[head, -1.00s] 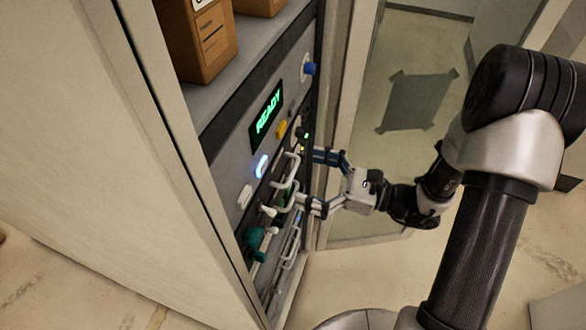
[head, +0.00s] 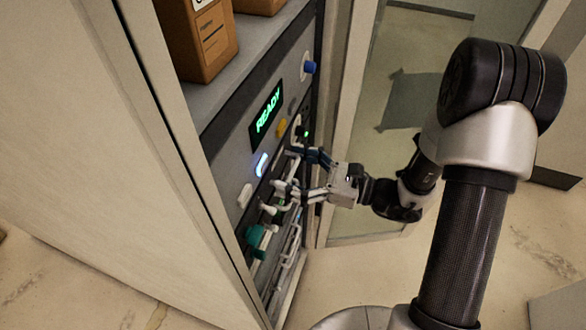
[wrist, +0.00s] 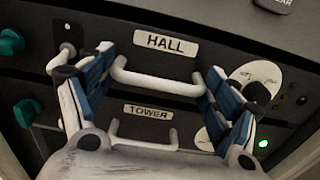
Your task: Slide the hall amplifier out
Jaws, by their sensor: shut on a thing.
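The hall amplifier (wrist: 215,52) is a dark front panel with a white HALL label and a pale bar handle (wrist: 158,82), in the wrist view. My gripper (wrist: 158,72) has its two blue-and-white fingers at the two ends of this handle, shut on it. In the head view my gripper (head: 292,170) reaches from the right to the rack front, where the fingers partly hide the handle. The amplifier looks flush in the rack. A pale knob (wrist: 65,55) sits on its left, and a white plate with a black knob is partly hidden behind the right finger.
A TOWER unit (wrist: 148,111) with a similar handle lies just below. Teal knobs (wrist: 27,112) are at the left. Above is a panel with a green READY display (head: 267,111). Cardboard boxes (head: 205,42) stand on the shelf. A glass door (head: 385,70) is behind the arm.

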